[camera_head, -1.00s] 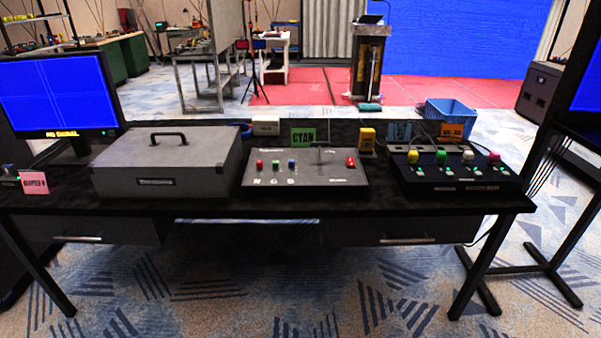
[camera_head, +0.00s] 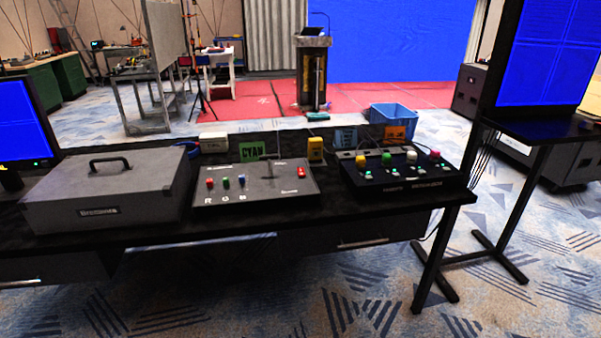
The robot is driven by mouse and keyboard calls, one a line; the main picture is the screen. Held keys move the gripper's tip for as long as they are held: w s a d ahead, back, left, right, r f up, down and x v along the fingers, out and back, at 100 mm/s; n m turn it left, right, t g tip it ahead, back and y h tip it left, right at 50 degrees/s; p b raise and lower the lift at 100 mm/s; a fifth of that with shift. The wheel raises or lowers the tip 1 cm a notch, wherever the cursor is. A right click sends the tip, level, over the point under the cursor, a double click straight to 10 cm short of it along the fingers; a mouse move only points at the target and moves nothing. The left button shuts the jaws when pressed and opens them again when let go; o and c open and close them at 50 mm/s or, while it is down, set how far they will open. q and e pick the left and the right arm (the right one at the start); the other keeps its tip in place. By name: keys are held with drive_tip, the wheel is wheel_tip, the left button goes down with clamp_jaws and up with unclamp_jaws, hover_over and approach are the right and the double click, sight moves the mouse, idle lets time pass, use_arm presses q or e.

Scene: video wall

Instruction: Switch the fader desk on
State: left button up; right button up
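A grey sloped console (camera_head: 292,189) lies on the black table in the middle of the view. It has red, green and blue knobs over the letters R, G and B, a lever in its middle and a red switch (camera_head: 301,173) at its upper right. A black console (camera_head: 425,183) to its right has yellow, green, white and pink knobs and small lit buttons. I cannot read for certain which one is labelled as the fader desk. The red switch's position is too small to tell. Neither of my grippers is in view.
A grey lidded case (camera_head: 105,205) with a handle stands left of the consoles. A screen on a black stand (camera_head: 510,200) is at the right. Patterned carpet in front is clear.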

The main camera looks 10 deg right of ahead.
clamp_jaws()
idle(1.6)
